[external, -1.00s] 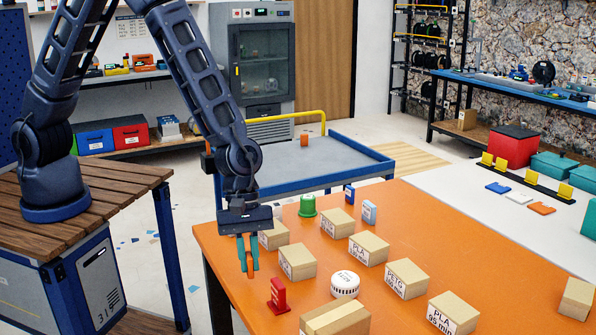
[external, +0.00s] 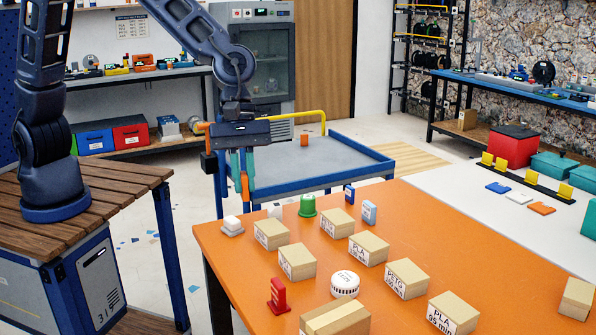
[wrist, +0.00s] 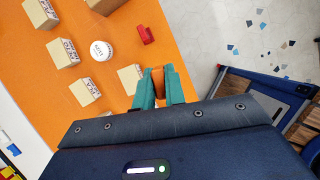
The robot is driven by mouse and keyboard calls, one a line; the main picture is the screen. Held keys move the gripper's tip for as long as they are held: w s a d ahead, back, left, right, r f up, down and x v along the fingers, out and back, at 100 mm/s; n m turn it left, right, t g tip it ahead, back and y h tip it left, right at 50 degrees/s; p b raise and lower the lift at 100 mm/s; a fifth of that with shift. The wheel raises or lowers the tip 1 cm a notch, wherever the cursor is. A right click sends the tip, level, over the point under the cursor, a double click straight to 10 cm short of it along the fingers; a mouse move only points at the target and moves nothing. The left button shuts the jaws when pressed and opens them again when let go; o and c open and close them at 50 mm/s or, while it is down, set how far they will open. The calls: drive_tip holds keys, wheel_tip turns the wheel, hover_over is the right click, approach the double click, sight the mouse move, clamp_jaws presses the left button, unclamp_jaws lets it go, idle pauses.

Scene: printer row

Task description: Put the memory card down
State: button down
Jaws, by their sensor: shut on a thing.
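My gripper (external: 243,178) is shut on a small orange memory card (external: 245,186), with the teal fingers pointing down. In the external view it hangs in the air around the left far corner of the orange table (external: 232,250), in front of the blue-rimmed cart in the picture. In the wrist view the card (wrist: 158,80) shows between the fingertips, mostly hidden by them, over the table's edge. I cannot tell its exact height.
Several cardboard boxes (external: 297,262), a red stand (external: 278,296), a white round tub (external: 345,284), a green dome (external: 307,206) and a small white stack (external: 232,226) stand on the table. The grey cart (external: 340,158) behind carries an orange block (external: 304,140).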

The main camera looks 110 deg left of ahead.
drive_tip(key=w+a+n+t+y, duration=0.1)
drive_tip(key=w+a+n, duration=0.1)
drive_tip(key=a, duration=0.6)
drive_tip(key=w+a+n+y, duration=0.1)
drive_tip(key=w+a+n, duration=0.15)
drive_tip(key=a, duration=0.45)
drive_tip(key=n+y, duration=0.5)
drive_tip(key=n, duration=1.1)
hover_over(299, 169)
drive_tip(key=s+d, duration=0.1)
drive_tip(key=d, duration=0.1)
wheel_tip(299, 169, down, 2)
drive_tip(key=f, duration=1.9)
drive_tip(key=shift+s+a+f, duration=0.15)
drive_tip(key=shift+a+f, duration=0.1)
drive_tip(key=shift+f, duration=0.1)
drive_tip(key=shift+f, duration=0.1)
drive_tip(key=c, duration=1.8)
unclamp_jaws()
drive_tip(key=o, duration=0.3)
drive_tip(key=shift+o, duration=0.2)
